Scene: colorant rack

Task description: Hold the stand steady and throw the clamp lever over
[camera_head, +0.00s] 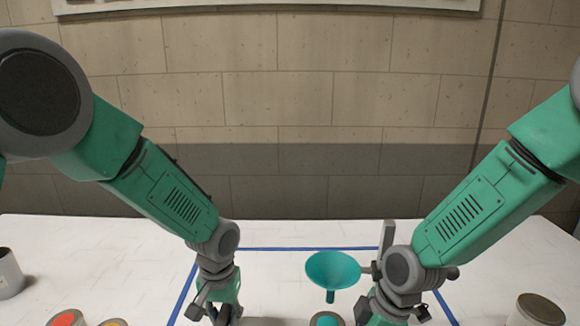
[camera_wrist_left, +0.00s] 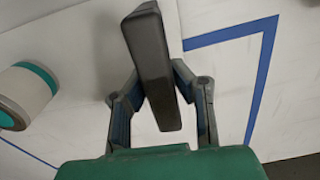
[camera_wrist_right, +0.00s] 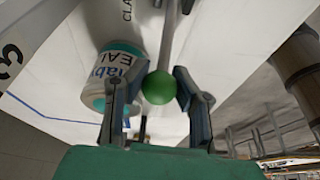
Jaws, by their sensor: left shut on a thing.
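The stand's grey post (camera_head: 387,238) rises behind my right gripper (camera_head: 392,314) in the head view. A teal funnel (camera_head: 333,268) hangs from a side arm to its left. My left gripper (camera_head: 218,316) is shut on a dark grey bar (camera_wrist_left: 152,60), which looks like part of the stand. In the right wrist view a green ball knob (camera_wrist_right: 159,88) on a grey rod (camera_wrist_right: 168,35), apparently the clamp lever, sits between the fingertips of my right gripper (camera_wrist_right: 161,80). Whether both fingers touch the knob I cannot tell. The rod's lower end is out of sight.
Blue tape (camera_head: 300,249) marks an area on the white table (camera_head: 120,245). A teal-rimmed cup (camera_head: 327,319) is below the funnel. Open colour pots (camera_head: 66,318) and a grey can (camera_head: 8,274) stand left; a brown-topped can (camera_head: 538,308) stands right. A wall closes the back.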

